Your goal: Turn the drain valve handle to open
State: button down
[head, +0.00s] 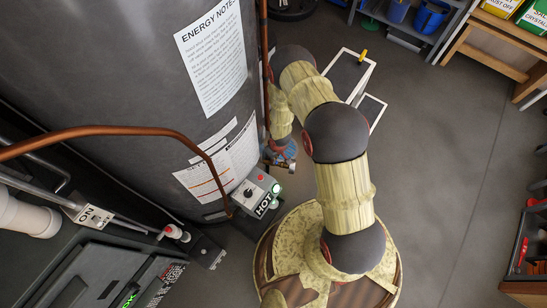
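The large grey heater tank (120,75) fills the upper left of the head view. My arm bends over beside the tank, and its end, my gripper (281,155), points down close to the tank's right side. The gripper is small and partly covered by my own arm, so I cannot tell whether its fingers are open or shut. Small blue and brownish parts show around it, and I cannot tell which are gripper and which are fitting. I cannot make out the drain valve handle clearly. It may be hidden at the gripper.
A grey control box (255,191) with a knob, green light and "HOT" label is just left of the gripper. A copper pipe (120,131) arches across the tank. An "ON" plate (94,216) is at left. Shelves (420,35) stand at upper right. The floor (440,170) at right is clear.

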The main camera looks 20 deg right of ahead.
jog(key=n+p, duration=0.2)
jog(key=n, duration=0.1)
jog(key=shift+d+r, duration=0.1)
jog(key=shift+w+n+y+p, duration=0.1)
jog(key=shift+n+y+p, duration=0.25)
jog(key=shift+n, duration=0.25)
jog(key=n+p, duration=0.2)
jog(key=n, duration=0.2)
jog(key=shift+g, duration=0.4)
jog(key=c, duration=1.8)
grip_release()
jog(key=shift+o, duration=0.2)
